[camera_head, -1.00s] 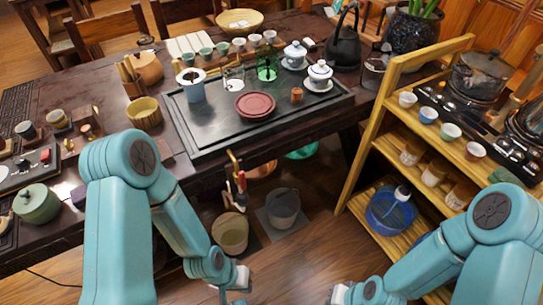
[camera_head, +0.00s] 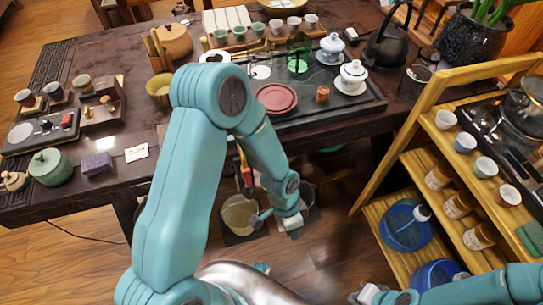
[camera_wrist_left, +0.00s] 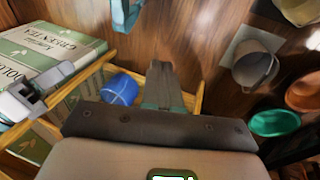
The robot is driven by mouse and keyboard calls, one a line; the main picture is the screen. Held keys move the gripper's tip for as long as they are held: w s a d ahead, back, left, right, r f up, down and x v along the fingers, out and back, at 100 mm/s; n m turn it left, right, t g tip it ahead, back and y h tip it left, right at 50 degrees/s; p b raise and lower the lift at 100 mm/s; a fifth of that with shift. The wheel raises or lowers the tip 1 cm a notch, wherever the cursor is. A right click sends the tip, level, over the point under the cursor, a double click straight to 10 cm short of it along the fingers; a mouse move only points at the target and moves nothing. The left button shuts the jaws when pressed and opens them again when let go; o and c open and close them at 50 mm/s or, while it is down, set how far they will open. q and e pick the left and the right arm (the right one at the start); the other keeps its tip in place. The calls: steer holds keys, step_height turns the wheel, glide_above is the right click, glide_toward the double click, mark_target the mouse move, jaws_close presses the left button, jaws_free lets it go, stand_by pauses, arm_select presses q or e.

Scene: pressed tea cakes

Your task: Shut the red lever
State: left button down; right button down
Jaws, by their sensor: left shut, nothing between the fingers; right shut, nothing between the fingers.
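The red lever (camera_head: 247,178) shows small below the front edge of the table in the head view, near an upright brass pipe and above a pale bucket. My left arm passes close beside it and covers part of that area. My left gripper (camera_head: 291,228) is to the right of and below the lever in the picture, apart from it, shut and empty. Its closed grey fingers (camera_wrist_left: 163,85) show in the left wrist view, where I cannot make out the lever. My right gripper (camera_head: 367,294) is shut and empty at the bottom of the head view, far from the lever.
The pale bucket (camera_head: 240,215) stands on the floor under the lever. A grey bucket (camera_wrist_left: 255,65) shows in the wrist view. A wooden shelf (camera_head: 378,165) with cups and blue bowls stands at the right. The dark table (camera_head: 130,120) holds tea things.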

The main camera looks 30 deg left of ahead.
mark_target(248, 178)
arm_select(q)
steer(key=w+a+r+m+y+p, duration=0.1)
steer(key=w+a+r+m+y, duration=0.1)
steer(key=r+m, duration=0.4)
steer(key=w+a+r+m+g+y+p, duration=0.1)
steer(key=r+m, duration=0.5)
steer(key=r, duration=0.6)
steer(key=w+a+r+m+g+y+p, duration=0.1)
steer(key=w+a+r+m+y+p, duration=0.1)
steer(key=w+a+r+m, duration=0.3)
step_height(248, 178, up, 5)
steer(key=shift+w+f+m+y, duration=0.2)
steer(key=shift+w+m+y, duration=0.4)
steer(key=shift+w+y, duration=0.2)
steer(key=shift+f, duration=0.15)
steer(key=s+a+f+b, duration=0.1)
steer(key=s+a+f, duration=0.4)
steer(key=f, duration=0.4)
steer(key=shift+s, duration=0.35)
